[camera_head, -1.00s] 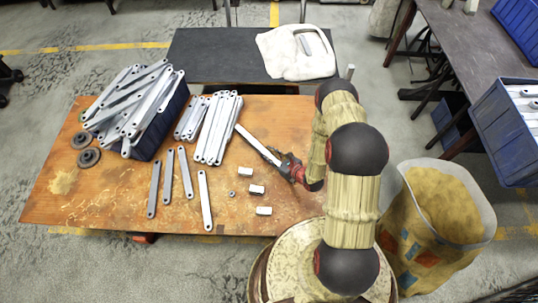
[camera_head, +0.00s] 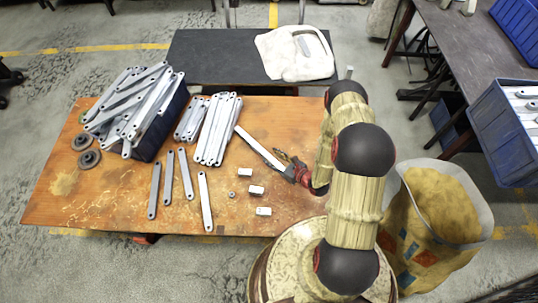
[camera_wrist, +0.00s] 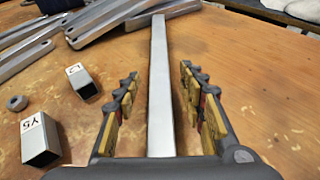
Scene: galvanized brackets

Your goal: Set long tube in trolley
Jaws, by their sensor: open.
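The long tube (camera_head: 256,146), a pale straight square bar, lies on the brown table, pointing from the flat bars toward my gripper. In the wrist view the long tube (camera_wrist: 160,80) runs up the middle between my fingers. My gripper (camera_head: 287,162) is at the tube's near end, with its fingers apart. In the wrist view my gripper (camera_wrist: 160,74) has one finger on each side of the tube, with gaps on both sides. Behind the table stands a low dark-topped platform (camera_head: 215,60) with upright posts, which looks like the trolley.
Short tubes (camera_head: 256,190) and a ring (camera_head: 232,194) lie left of my gripper. Flat bars (camera_head: 218,130) lie beyond them, and a dark blue crate (camera_head: 148,148) is heaped with more. A white cloth-like item (camera_head: 280,62) covers the platform's right part; its left is clear. A sack (camera_head: 395,190) stands right.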

